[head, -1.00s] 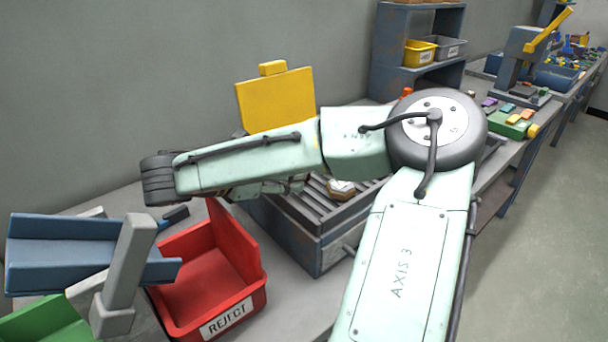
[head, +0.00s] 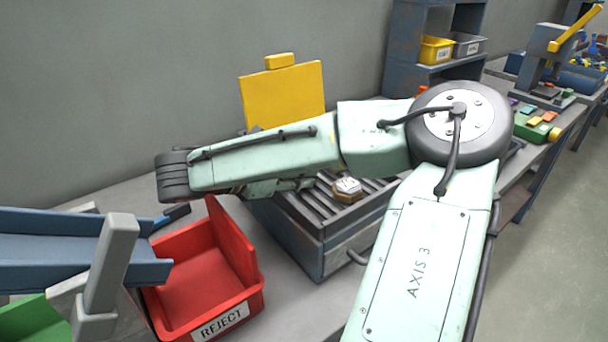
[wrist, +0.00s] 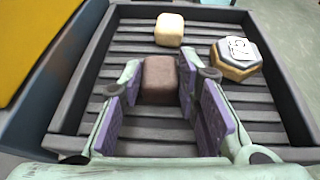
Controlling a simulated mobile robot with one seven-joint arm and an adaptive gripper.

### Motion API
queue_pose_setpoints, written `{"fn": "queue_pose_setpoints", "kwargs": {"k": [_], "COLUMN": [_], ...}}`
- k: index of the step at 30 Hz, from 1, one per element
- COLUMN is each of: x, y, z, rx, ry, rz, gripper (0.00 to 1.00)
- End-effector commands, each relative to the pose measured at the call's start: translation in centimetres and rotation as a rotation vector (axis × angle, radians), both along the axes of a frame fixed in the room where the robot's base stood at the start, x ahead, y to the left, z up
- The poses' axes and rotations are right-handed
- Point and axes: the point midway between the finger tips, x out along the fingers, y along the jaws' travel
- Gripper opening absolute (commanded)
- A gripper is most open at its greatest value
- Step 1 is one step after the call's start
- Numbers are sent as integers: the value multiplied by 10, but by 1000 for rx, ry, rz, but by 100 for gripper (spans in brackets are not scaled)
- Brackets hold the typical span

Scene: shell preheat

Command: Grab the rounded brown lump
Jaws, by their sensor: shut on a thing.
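The rounded brown lump (wrist: 160,82) sits between the fingertips of my gripper (wrist: 161,76) in the wrist view, above or on the dark slatted tray (wrist: 150,30). My gripper's purple-padded fingers are shut on it, one on each side. Whether its underside touches the slats cannot be told. In the head view my own arm hides the lump and the gripper.
A cream rounded block (wrist: 169,29) lies beyond the lump, and an octagonal tan-and-grey piece with a white label (wrist: 236,56) lies to its right. The tray has raised walls. A yellow panel (head: 285,97) stands behind it; a red REJECT bin (head: 205,290) is front left.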

Motion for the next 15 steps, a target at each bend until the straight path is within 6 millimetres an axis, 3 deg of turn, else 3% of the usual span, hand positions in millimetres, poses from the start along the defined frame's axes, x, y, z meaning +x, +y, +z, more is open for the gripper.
{"fn": "queue_pose_setpoints", "kwargs": {"k": [10,15], "x": [0,0], "y": [0,0], "z": [0,0], "rx": [1,0], "ry": [1,0], "rz": [0,0], "gripper": [2,2]}}
